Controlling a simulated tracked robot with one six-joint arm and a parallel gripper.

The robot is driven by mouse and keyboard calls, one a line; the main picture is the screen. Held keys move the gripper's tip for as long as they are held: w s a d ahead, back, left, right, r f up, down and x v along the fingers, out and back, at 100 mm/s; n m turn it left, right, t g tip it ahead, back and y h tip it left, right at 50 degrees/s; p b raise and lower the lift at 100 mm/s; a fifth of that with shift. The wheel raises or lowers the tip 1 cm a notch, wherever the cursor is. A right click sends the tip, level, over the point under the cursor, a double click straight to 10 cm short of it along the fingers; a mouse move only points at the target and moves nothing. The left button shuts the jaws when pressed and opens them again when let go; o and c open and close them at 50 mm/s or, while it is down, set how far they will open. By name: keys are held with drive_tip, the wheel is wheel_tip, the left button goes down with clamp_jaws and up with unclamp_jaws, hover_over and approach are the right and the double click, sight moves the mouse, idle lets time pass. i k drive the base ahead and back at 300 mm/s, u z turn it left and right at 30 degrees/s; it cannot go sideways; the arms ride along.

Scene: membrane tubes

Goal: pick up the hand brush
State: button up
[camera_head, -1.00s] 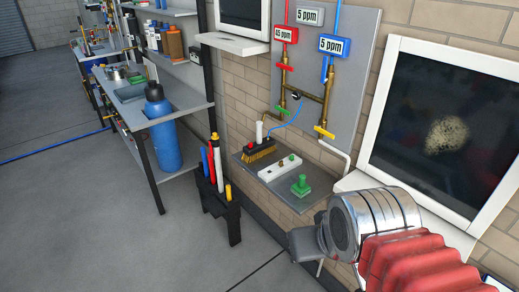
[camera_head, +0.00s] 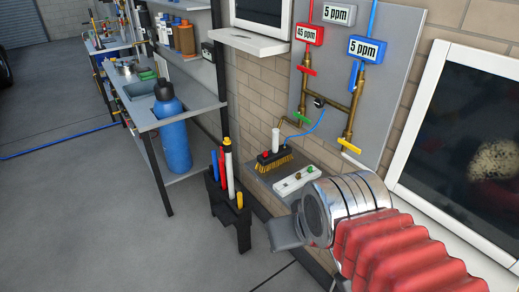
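The hand brush (camera_head: 273,161), with a dark body and yellow bristles, sits at the back left of a grey wall shelf (camera_head: 262,178). A white upright cylinder and a red knob show at its top. My gripper (camera_head: 285,235) is at lower centre right, at the end of my silver wrist and red bellows. Only a grey block-like part of it shows, in front of the shelf and apart from the brush. Its fingers cannot be made out. My wrist hides the right part of the shelf.
A white strip with knobs (camera_head: 292,184) lies beside the brush. A black stand (camera_head: 236,217) holding several coloured tubes is left of the shelf. Pipes and gauges hang on a wall panel (camera_head: 391,75). A workbench (camera_head: 150,118) with a blue bottle stands left. The floor at left is open.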

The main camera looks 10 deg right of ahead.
sight(278, 155)
drive_tip(key=u, duration=0.3)
drive_tip(key=i, duration=1.75)
drive_tip(key=z, duration=0.25)
